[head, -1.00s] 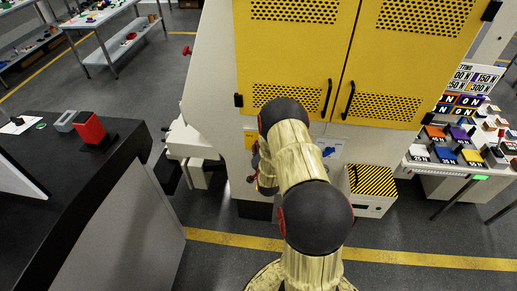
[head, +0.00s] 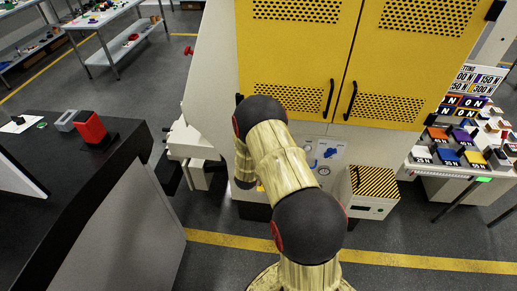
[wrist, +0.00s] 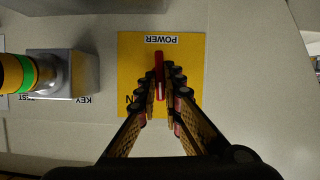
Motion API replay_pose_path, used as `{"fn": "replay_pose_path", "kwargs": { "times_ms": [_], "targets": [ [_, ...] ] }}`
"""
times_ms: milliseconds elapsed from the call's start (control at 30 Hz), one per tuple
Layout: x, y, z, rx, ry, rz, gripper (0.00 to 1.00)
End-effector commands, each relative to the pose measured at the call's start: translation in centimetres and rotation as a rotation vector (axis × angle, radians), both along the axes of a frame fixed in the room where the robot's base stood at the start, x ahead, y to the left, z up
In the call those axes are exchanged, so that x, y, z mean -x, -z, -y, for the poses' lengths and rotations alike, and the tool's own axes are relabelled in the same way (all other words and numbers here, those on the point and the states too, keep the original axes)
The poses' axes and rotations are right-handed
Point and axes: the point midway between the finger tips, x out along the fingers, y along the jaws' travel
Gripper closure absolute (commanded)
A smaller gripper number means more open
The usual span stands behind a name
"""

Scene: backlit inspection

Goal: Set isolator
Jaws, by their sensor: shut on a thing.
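The isolator shows in the wrist view as a red handle (wrist: 158,72) on a yellow plate (wrist: 130,62) marked POWER, with the lettering upside down. The handle lies nearly upright in the picture, its far end toward the word POWER. My gripper (wrist: 168,82) is shut on the handle, its fingers on either side of it. The fingers hide much of the plate's lower part, and only part of another label shows there. In the head view my arm hides the gripper and the handle.
Beside the plate, a grey box (wrist: 62,75) labelled KEY carries a green and orange banded part. The machine has yellow doors (head: 290,60) and a yellow-black striped box (head: 373,181). A dark counter (head: 60,150) stands left; a table of coloured blocks (head: 440,170) stands right.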

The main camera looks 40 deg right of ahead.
Motion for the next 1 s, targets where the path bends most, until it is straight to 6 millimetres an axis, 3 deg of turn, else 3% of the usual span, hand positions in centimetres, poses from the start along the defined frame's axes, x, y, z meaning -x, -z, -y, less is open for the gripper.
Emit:
{"fn": "replay_pose_path", "kwargs": {
  "times_ms": [500,1000],
  "targets": [
    [-0.46,0.23,-0.45,0.303,-0.003,-0.358,1.0],
    [-0.63,0.35,-0.5,0.462,-0.002,-0.54,1.0]
  ]
}}
